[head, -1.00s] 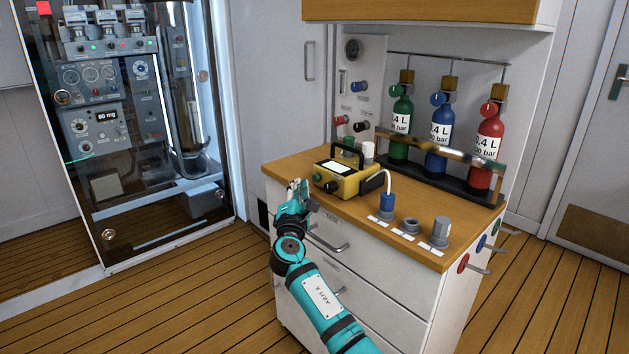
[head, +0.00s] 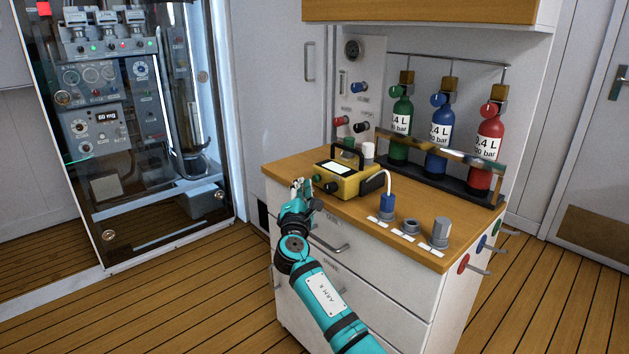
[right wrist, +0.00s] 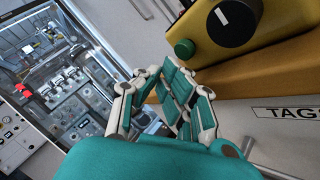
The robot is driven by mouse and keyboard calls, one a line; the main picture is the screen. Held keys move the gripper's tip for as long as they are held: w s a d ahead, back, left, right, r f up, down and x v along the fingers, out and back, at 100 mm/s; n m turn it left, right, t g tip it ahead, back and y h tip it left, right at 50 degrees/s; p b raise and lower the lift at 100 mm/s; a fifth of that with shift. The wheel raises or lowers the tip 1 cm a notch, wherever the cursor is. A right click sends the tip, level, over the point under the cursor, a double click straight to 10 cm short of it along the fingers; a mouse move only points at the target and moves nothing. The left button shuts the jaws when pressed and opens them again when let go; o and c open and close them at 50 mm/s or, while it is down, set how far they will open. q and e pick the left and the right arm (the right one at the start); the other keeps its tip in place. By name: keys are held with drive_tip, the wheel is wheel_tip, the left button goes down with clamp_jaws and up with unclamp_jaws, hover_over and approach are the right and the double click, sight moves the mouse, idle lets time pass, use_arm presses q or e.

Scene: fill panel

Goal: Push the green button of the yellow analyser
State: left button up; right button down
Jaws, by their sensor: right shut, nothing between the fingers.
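The yellow analyser (head: 352,186) stands on the wooden counter top, with a carry handle and a pale screen. Its green button (head: 317,178) is on the front face, left of a black knob (head: 331,187). In the right wrist view the green button (right wrist: 184,48) sticks out from the yellow housing at upper right, beside the black round knob (right wrist: 233,20). My right gripper (head: 301,187) is shut and empty in front of the counter's front left edge, just left of the button and apart from it. In the right wrist view its fingertips (right wrist: 163,74) lie below and left of the button. My left gripper is out of view.
Grey fittings stand at the counter's right. Green, blue and red gas bottles (head: 440,138) stand behind a metal rail. Drawers with handles (head: 330,243) are below the counter.

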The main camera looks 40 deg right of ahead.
drive_tip(key=shift+d, duration=0.1)
idle(0.6)
drive_tip(key=shift+d, duration=0.35)
drive_tip(key=shift+w+d, duration=0.1)
drive_tip(key=shift+d, duration=0.35)
idle(0.5)
drive_tip(key=shift+a, duration=0.9)
